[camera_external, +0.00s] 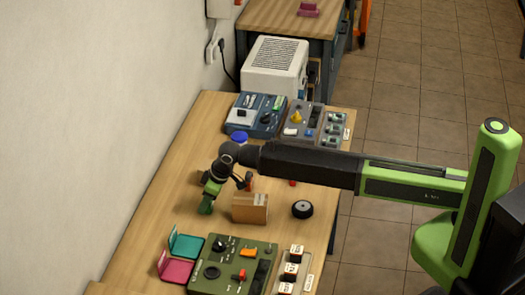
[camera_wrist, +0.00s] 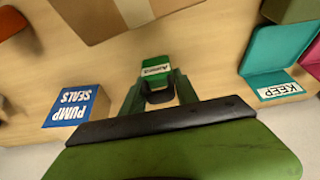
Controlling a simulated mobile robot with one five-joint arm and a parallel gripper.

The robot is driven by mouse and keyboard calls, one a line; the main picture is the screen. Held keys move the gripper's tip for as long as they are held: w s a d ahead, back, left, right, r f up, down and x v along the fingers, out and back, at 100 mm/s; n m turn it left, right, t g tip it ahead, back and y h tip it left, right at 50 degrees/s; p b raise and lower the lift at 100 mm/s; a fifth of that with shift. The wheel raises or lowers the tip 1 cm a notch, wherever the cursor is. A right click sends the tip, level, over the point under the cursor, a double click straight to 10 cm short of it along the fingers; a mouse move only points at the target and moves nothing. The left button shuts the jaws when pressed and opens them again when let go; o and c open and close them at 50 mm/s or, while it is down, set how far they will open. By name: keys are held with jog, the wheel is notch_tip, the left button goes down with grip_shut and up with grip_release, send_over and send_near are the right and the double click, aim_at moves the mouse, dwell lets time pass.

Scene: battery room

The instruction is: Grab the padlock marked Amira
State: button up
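A small green padlock with a white label that seems to read "Amira" (camera_wrist: 156,68) lies on the wooden bench in the wrist view. Its dark shackle (camera_wrist: 158,96) points toward my gripper. My gripper (camera_wrist: 157,88) has its two green fingers apart, one on each side of the padlock. Slim gaps seem to show beside the padlock, but contact cannot be told. In the outside view my gripper (camera_external: 206,208) points down low over the bench, left of a cardboard box. The padlock cannot be told apart from the green fingers there.
The cardboard box (camera_external: 250,208) stands close right of my gripper, with a black wheel (camera_external: 302,209) beyond. A blue "PUMP SEALS" block (camera_wrist: 75,107) and a teal "KEEP" holder (camera_wrist: 272,62) flank the padlock. A green control panel (camera_external: 228,283) sits nearer the camera.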

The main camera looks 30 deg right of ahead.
grip_shut()
jog(key=shift+r, duration=0.1)
jog(key=shift+r+p, duration=0.6)
jog(key=shift+p, duration=0.05)
notch_tip(320, 180, up, 4)
jog(key=p, duration=0.4)
jog(key=w+d+r+p, duration=0.2)
jog(key=d+r+p, duration=0.3)
jog(key=d, duration=0.6)
jog(key=shift+d+r+p, duration=0.25)
jog(key=shift+r+p, duration=0.05)
